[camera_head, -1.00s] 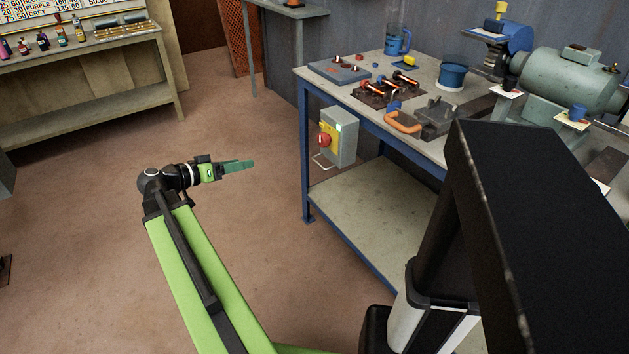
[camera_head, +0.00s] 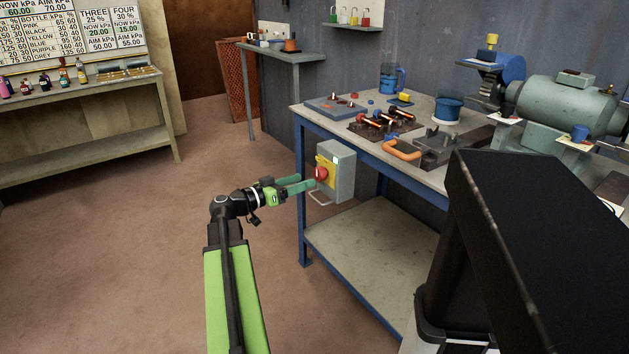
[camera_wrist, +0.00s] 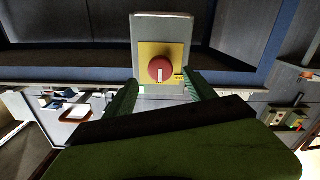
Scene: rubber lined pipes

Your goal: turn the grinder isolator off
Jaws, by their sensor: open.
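The grinder isolator (camera_head: 341,171) is a grey box with a yellow plate and a red rotary knob (camera_head: 322,173), mounted at the near left end of the blue-framed workbench. In the wrist view the isolator (camera_wrist: 161,30) faces me, and its red knob (camera_wrist: 161,69) has a pale bar pointing toward the picture's bottom. My gripper (camera_head: 300,184) has green fingers and points at the knob from the left. In the wrist view the open fingers of my gripper (camera_wrist: 161,92) lie to either side below the knob, with nothing between them. Contact with the knob cannot be told.
The workbench (camera_head: 370,225) has a lower shelf and a blue leg close to my gripper. A grinder (camera_head: 565,100) stands on the bench at right. The floor (camera_head: 120,240) at left is clear.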

